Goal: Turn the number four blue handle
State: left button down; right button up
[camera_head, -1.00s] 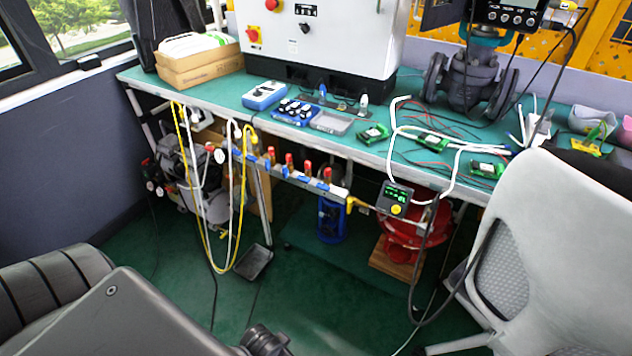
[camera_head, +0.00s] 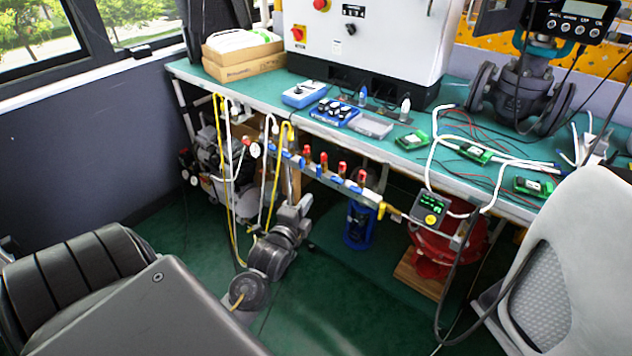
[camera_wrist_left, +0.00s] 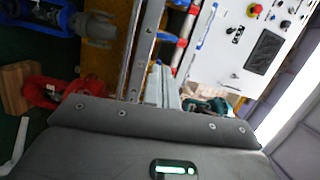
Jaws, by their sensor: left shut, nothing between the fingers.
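A row of blue handles (camera_head: 337,181) and red-topped fittings (camera_head: 342,169) runs along a pale metal manifold under the bench's front edge in the head view. The handles' numbers are too small to read, so I cannot tell which is number four. My left gripper (camera_head: 304,204) points up just below the manifold's left half. It is shut and empty, and seems apart from the handles. My right gripper is not in view.
A green bench (camera_head: 440,180) stands above the manifold. Yellow and white hoses (camera_head: 222,170) hang at its left. A grey chair (camera_head: 575,250) blocks the right front. Green floor is open below.

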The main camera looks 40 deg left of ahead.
aim_at(319, 171)
pick_arm(q)
jog(key=x, duration=0.9)
jog(key=shift+w+b, duration=0.35)
jog(key=shift+b, duration=0.05)
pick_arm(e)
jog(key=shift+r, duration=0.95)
pick_arm(q)
jog(key=shift+a, duration=0.1)
jog(key=shift+a+f+m, duration=0.15)
jog(key=shift+a+m, duration=0.35)
jog(key=shift+m, duration=0.1)
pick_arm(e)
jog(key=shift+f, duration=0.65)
pick_arm(q)
jog(key=shift+s+p, duration=0.15)
jog(key=shift+p, duration=0.2)
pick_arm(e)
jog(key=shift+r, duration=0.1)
